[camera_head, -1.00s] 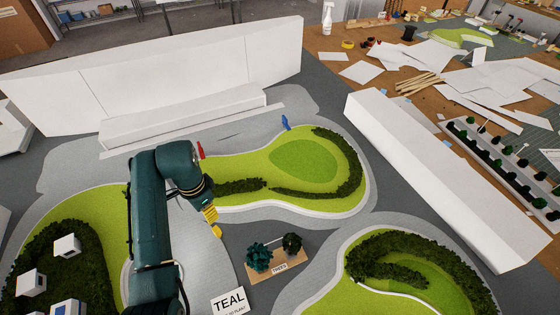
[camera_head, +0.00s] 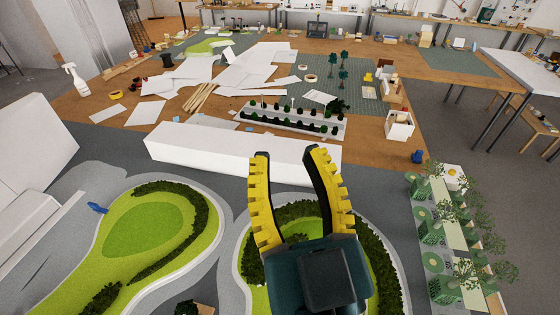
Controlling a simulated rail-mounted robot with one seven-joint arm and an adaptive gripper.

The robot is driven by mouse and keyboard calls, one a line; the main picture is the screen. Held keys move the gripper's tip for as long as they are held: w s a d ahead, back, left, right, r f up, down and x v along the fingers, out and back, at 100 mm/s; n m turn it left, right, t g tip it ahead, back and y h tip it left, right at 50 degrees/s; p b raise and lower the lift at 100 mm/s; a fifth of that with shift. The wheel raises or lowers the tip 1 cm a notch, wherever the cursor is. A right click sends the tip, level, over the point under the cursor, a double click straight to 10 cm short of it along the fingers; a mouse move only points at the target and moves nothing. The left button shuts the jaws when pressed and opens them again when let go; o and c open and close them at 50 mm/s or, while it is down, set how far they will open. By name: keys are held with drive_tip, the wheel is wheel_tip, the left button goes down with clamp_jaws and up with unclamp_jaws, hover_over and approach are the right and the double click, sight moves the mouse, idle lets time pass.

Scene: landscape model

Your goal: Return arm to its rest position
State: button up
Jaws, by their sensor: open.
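My gripper (camera_head: 288,158) shows at the lower middle of the head camera view, its two yellow-and-black fingers spread apart. Nothing is between the fingers. It is raised above the landscape model, in front of a green island with dark hedges (camera_head: 385,270), and hides much of that island. The fingertips overlap the front of a long white block (camera_head: 215,150) in the picture. I cannot tell how high above the model the gripper is.
Another green island (camera_head: 150,230) lies at left, with a small blue figure (camera_head: 97,208) at its edge. A planter tray (camera_head: 290,119) and white sheets (camera_head: 235,75) lie on the wooden table behind. Model trees (camera_head: 465,240) stand at right. A spray bottle (camera_head: 75,80) stands at far left.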

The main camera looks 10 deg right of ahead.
drive_tip(key=shift+s+d+r, duration=0.1)
drive_tip(key=shift+s+r, duration=0.05)
drive_tip(key=shift+s, duration=0.05)
